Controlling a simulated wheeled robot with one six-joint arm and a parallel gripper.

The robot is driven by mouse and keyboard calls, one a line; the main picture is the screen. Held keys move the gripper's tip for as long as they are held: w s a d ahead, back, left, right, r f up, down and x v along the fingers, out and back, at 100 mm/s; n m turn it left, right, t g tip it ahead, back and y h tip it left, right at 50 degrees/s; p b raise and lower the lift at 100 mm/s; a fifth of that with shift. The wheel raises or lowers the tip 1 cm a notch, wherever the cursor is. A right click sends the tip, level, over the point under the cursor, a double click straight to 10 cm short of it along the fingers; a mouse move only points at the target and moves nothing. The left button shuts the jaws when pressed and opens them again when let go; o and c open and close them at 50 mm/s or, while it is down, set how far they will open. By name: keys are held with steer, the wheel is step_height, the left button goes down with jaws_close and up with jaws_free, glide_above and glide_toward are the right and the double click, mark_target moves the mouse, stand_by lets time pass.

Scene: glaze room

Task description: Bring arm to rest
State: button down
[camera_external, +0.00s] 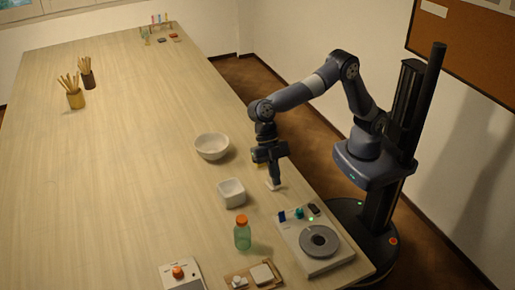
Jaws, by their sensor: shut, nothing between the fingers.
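My gripper (272,180) points down over the right edge of the long wooden table (130,150). It is shut and holds nothing. My arm arches out from the column on the right, with its elbow raised and its wrist above the table. A small white thing (273,185) shows right at the fingertips; I cannot tell whether they touch it. A bit of yellow (262,164) shows behind the gripper, mostly hidden.
Near the gripper stand a round white bowl (211,146), a square white bowl (231,192), an orange-capped jar (242,233) and a device with a grey disc (319,241). A white box with an orange knob (178,272) stands in front. Brush holders (76,98) stand far left. The table's middle is clear.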

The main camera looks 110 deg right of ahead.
steer(key=b+x, duration=0.1)
steer(key=x, duration=0.1)
steer(key=b+x, duration=0.1)
steer(key=x, duration=0.1)
steer(key=a+b+x, duration=0.1)
steer(key=x, duration=0.1)
steer(key=shift+a+b, duration=0.2)
steer(key=shift+b, duration=0.15)
steer(key=shift+a+r+h+p, duration=0.1)
steer(key=shift+a+h+p, duration=0.6)
steer(key=shift+p, duration=0.4)
steer(key=a+h+p, duration=0.2)
steer(key=shift+s+f+g+h, duration=0.1)
steer(key=shift+f+g+h, duration=0.2)
steer(key=shift+f, duration=0.05)
steer(key=a+h+p, duration=0.2)
steer(key=shift+a+r+h+p, duration=0.1)
steer(key=shift+a+h+p, duration=0.05)
steer(key=shift+h+p, duration=0.25)
step_height(320, 180, up, 6)
steer(key=m, duration=0.5)
glide_above(300, 210)
steer(key=shift+y, duration=0.3)
steer(key=shift+f, duration=4.2)
steer(key=shift+n, duration=0.3)
